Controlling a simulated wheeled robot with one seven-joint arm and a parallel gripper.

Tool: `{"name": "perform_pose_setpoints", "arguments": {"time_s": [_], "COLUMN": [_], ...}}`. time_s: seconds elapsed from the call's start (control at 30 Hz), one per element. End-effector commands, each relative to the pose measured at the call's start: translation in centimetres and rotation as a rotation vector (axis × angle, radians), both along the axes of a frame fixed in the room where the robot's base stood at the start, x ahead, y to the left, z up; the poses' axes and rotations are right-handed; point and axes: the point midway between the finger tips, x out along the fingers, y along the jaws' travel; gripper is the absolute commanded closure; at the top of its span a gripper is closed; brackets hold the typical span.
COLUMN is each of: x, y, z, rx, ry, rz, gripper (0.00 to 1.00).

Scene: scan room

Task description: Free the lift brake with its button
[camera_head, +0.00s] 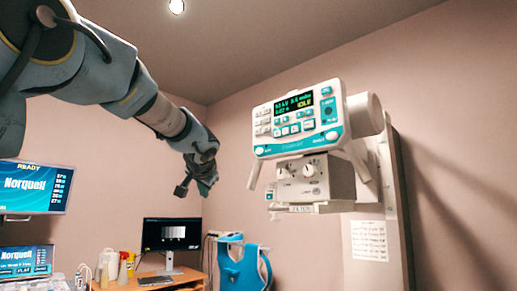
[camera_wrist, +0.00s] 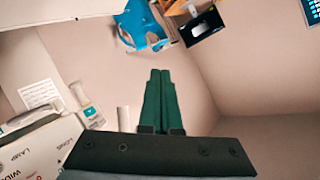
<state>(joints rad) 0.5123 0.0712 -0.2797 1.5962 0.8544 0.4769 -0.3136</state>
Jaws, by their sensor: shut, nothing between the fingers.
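The X-ray tube head has a white and teal control panel (camera_head: 297,118) with a small lit display, several keys and a round white button at each lower corner, the left one (camera_head: 260,150) and the right one (camera_head: 331,135). The labels are too small to read, so I cannot tell which button is the lift brake's. My gripper (camera_head: 204,191) hangs to the left of the panel, apart from it. In the wrist view its two green fingers (camera_wrist: 160,72) are together and empty. The collimator box (camera_wrist: 35,150) shows at the lower left there, upside down.
Handles (camera_head: 254,175) stick down beside the collimator (camera_head: 312,180). A wall column (camera_head: 385,180) carries a paper note (camera_head: 369,241). A blue apron (camera_head: 243,267) and a desk with a monitor (camera_head: 171,234) stand behind. Free air lies between my gripper and the panel.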

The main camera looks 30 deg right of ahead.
Motion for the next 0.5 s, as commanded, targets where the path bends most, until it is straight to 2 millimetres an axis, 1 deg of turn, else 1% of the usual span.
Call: {"name": "perform_pose_setpoints", "arguments": {"time_s": [0.03, 0.1, 0.2, 0.33, 0.4, 0.5], "x": [-0.5, -1.3, -2.3, -3.5, -3.9, -4.3], "y": [-1.2, -2.6, -4.1, -5.5, -6.0, -6.3], "z": [2.5, 5.3, 8.8, 12.2, 13.3, 14.4], "rx": [-0.014, -0.028, -0.05, -0.073, -0.082, -0.09], "ry": [-0.037, -0.082, -0.142, -0.198, -0.218, -0.235], "rz": [-0.02, -0.045, -0.073, -0.098, -0.108, -0.115], "gripper": [1.0, 1.0, 1.0, 1.0, 1.0, 1.0]}}
